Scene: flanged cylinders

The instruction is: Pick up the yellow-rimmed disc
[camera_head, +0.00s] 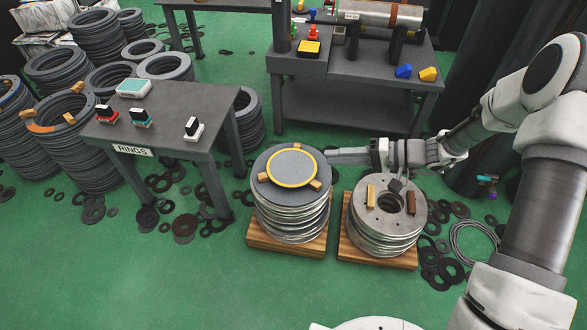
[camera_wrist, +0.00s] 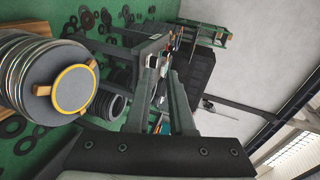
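The yellow-rimmed disc (camera_head: 291,169) is grey with a yellow ring. It lies flat on top of a stack of metal flanged discs (camera_head: 291,217), with small wooden blocks around its rim. My gripper (camera_head: 331,156) points left at the right far edge of that stack, apparently apart from the disc; its height above it is hard to tell. In the wrist view the disc (camera_wrist: 75,88) is left of the fingers (camera_wrist: 160,62), not between them. The fingers stand apart with nothing held.
A second stack of flanged discs (camera_head: 387,220) with loose blocks on top stands on a wooden pallet to the right. A grey table labelled RINGS (camera_head: 165,112) is at left, a workbench (camera_head: 350,80) behind. Dark rings litter the green floor.

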